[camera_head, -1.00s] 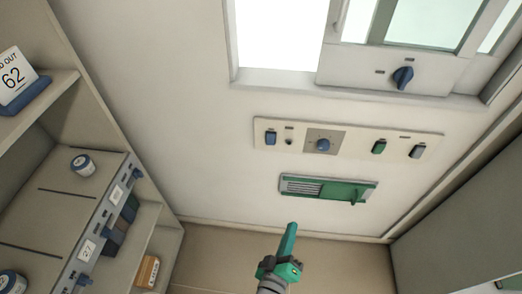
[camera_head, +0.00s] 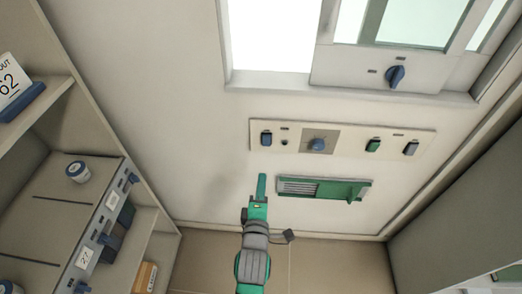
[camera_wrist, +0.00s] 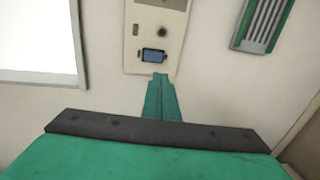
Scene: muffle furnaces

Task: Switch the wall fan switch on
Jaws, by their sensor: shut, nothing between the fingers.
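A pale switch panel (camera_head: 342,140) is fixed on the wall below the window. At its left end is a blue rocker switch (camera_head: 266,138), with a small dark indicator (camera_head: 284,142) beside it. A blue knob (camera_head: 318,145), a green switch (camera_head: 373,146) and a grey switch (camera_head: 410,149) follow to the right. My gripper (camera_head: 262,180) is shut and empty, its fingertips just below the blue switch in the head view. In the wrist view the fingertips (camera_wrist: 160,80) appear just below the blue switch (camera_wrist: 154,56); contact cannot be told. Labels are too small to read.
A green-framed vent (camera_head: 322,188) with a sliding handle is on the wall right of my gripper. A blue knob (camera_head: 395,76) sits on the window frame above.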

